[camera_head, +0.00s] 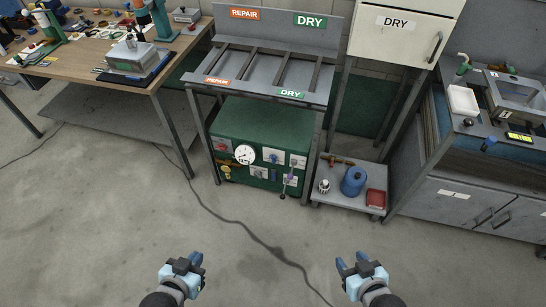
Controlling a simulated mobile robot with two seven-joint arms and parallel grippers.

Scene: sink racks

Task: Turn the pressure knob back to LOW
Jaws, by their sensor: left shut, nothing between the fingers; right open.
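A green cabinet (235,118) stands under a grey rack, with a control panel on its front. I cannot tell which is the pressure knob, and no LOW mark is readable. My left gripper (195,259) is shut and empty at the bottom of the view, well short of the panel. My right gripper (351,259) is open and empty to its right, also away from the panel.
A low shelf trolley (335,172) with a blue canister (353,181) and a red tray (376,198) stands right of the cabinet. A wooden workbench (85,50) is at left, a sink counter (470,185) at right. A dark cable (230,222) crosses the otherwise clear floor.

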